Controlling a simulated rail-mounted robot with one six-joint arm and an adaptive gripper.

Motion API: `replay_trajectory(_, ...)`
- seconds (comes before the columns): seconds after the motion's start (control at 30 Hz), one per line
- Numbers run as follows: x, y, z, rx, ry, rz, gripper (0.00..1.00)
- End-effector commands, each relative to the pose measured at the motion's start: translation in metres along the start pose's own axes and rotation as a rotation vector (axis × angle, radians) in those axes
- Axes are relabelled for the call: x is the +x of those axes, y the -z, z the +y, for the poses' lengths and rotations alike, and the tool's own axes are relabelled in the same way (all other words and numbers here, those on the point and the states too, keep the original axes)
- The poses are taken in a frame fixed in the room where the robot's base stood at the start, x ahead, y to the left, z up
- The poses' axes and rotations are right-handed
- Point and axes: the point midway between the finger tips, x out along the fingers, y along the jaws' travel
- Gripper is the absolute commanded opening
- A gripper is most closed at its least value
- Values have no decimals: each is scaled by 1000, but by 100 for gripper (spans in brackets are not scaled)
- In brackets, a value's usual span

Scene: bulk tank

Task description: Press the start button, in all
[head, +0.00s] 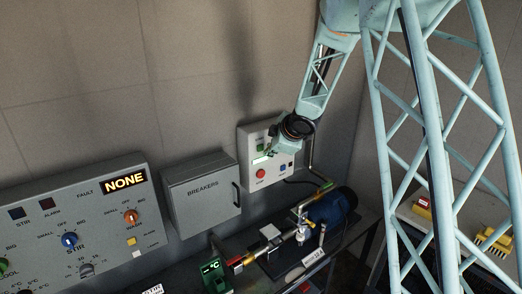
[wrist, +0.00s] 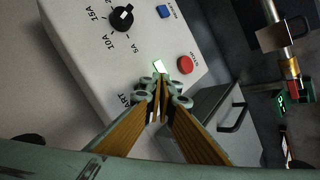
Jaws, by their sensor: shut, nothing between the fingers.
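The white control box (head: 247,135) hangs on the back wall; it also fills the upper left of the wrist view (wrist: 75,45). In the head view a green button (head: 262,147) sits at its upper part, partly beside my gripper (head: 271,153). In the wrist view my gripper (wrist: 160,90) is shut and empty, its fingertips at the box face beside the partly covered "START" lettering. The green button is hidden behind the fingers there. I cannot tell whether the tips touch it. A pale green-white lit rectangle (wrist: 158,66) shows just beyond the tips.
A red stop button (wrist: 185,65), a blue button (wrist: 165,12) and a black dial (wrist: 122,18) are on the same box. The grey breakers box (head: 201,195) hangs to its left. A pump with a blue motor (head: 332,206) and piping stands below.

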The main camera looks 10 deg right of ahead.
Motion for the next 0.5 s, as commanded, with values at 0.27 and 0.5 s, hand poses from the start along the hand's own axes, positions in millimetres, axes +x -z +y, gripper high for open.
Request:
replay_trajectory(0.27,-12,-9,-9,0,-1,0,0)
replay_trajectory(0.5,-22,-17,-16,0,0,0,0)
